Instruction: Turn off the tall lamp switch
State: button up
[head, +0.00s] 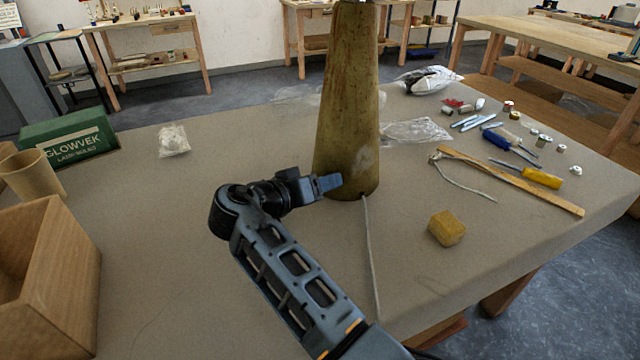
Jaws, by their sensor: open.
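A tall tapered lamp base (345,100), worn yellow-brown, stands upright at the middle of the table. Its top runs out of the picture. A grey cord (369,250) leaves a hole low on its front and runs to the table's front edge. My gripper (330,183) is at the lamp's lower left side, pointing right, with its tip in front of the base's edge. I cannot tell whether it touches the lamp. It is open and I see nothing held in it. I cannot make out a switch; none shows on the visible face of the base.
A yellow block (447,228) lies right of the cord. A wooden strip (520,183), a yellow-handled screwdriver (541,178) and small parts lie at the right. A green box (68,139), a cup (32,175) and a wooden crate (75,275) stand left.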

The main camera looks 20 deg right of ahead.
jog(key=shift+b+v, duration=0.55)
jog(key=shift+v, duration=3.35)
